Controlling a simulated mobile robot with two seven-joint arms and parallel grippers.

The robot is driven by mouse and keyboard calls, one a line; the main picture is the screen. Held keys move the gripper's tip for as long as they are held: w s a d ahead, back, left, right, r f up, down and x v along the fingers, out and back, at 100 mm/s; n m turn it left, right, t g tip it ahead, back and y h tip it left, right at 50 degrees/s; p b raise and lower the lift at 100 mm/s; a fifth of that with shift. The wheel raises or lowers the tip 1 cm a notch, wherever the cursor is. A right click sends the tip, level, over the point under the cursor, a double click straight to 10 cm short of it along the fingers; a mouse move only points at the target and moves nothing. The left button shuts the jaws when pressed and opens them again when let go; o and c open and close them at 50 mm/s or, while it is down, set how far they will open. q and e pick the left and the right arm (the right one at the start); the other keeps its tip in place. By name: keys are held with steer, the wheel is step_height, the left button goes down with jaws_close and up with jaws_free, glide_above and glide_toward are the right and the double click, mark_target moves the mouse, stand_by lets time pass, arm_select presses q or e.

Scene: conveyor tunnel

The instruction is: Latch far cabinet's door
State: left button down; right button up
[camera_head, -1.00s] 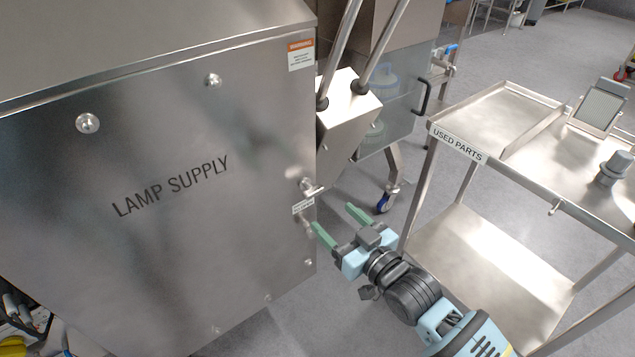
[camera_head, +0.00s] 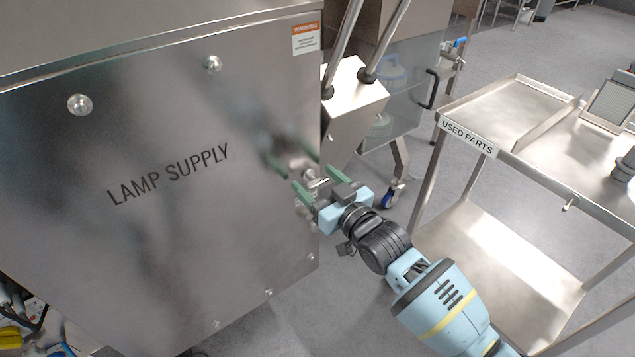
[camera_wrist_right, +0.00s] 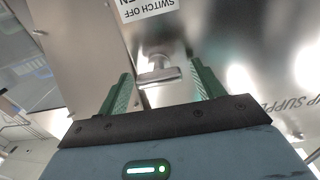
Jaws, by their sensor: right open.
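A steel cabinet marked LAMP SUPPLY (camera_head: 150,240) fills the left of the head view, its front panel lying flush. A small metal T-shaped latch handle (camera_head: 312,180) stands out near the panel's right edge; it also shows in the right wrist view (camera_wrist_right: 158,76), its bar lying roughly crosswise between the fingers. My right gripper (camera_head: 315,179) is open, with its green fingers pointing at the panel, one on each side of the handle. I cannot tell whether they touch it. A label partly shows beside the handle in the wrist view (camera_wrist_right: 148,8). My left gripper is out of view.
A USED PARTS cart (camera_head: 468,138) stands right of my right arm. Behind the cabinet are a slanted steel box with two rods (camera_head: 352,98) and a clear-doored unit with a black handle (camera_head: 430,90). Grey floor shows between cabinet and cart.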

steer(key=shift+w+a, duration=0.1)
steer(key=shift+w, duration=0.05)
steer(key=c, duration=1)
